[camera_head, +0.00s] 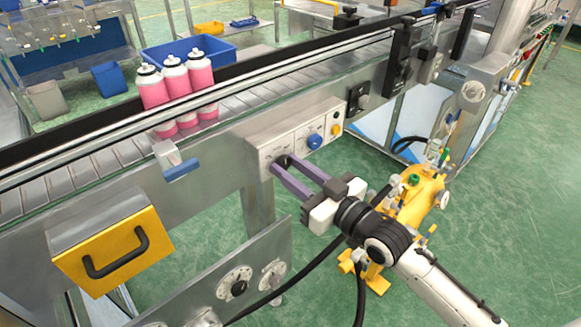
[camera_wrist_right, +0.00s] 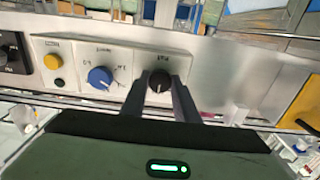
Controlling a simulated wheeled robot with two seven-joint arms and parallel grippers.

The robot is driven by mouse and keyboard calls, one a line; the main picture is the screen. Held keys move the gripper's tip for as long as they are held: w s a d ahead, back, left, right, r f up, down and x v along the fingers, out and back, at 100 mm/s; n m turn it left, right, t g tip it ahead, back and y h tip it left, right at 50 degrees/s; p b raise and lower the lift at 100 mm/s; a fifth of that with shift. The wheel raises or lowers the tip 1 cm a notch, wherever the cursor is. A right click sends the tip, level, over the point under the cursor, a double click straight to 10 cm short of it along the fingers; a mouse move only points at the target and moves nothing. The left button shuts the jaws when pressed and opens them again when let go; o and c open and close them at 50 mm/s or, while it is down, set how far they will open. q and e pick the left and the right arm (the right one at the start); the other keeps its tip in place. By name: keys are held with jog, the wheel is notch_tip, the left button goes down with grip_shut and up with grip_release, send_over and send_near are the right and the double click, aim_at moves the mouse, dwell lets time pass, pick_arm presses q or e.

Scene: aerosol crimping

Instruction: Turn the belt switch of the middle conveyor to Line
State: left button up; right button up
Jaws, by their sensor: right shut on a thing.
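The control box (camera_head: 258,137) is mounted on the front side of the conveyor (camera_head: 90,178). A black rotary knob (camera_wrist_right: 160,81) sits on the box, with a small label above it that I cannot read surely; it also shows in the head view (camera_head: 284,160). My right gripper (camera_head: 281,166) has its two purple fingers on either side of this black knob and is shut on it. In the wrist view the gripper (camera_wrist_right: 159,90) comes at the knob from below. The knob's pointer setting is hard to tell. My left gripper is not in view.
A blue knob (camera_head: 315,141) and a yellow button (camera_head: 337,115) are on the same box. Several pink bottles (camera_head: 176,88) stand on the conveyor. A yellow drawer (camera_head: 112,250) with a black handle is at left. A yellow machine (camera_head: 421,197) stands below, near my right arm.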

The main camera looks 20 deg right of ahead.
jog(key=o, duration=1.1)
jog(key=shift+c, duration=0.2)
jog(key=shift+s, duration=0.1)
jog(key=v, duration=1)
jog(key=shift+f, duration=0.1)
jog(key=s+a+f+g+h+p, duration=0.1)
jog(key=s+f, duration=0.3)
jog(key=f, duration=0.4)
jog(key=s+a+f+m+g+h+p, duration=0.1)
jog(key=s+a+f+g, duration=0.1)
jog(key=s+f+g, duration=0.2)
jog(key=s+a+f+m+g+h+p, duration=0.1)
jog(key=s+f+g+h, duration=0.1)
jog(key=s+f, duration=0.4)
notch_tip(320, 180, down, 6)
jog(key=shift+s+a+r, duration=0.15)
jog(key=shift+s+a, duration=0.05)
jog(key=shift+a, duration=0.2)
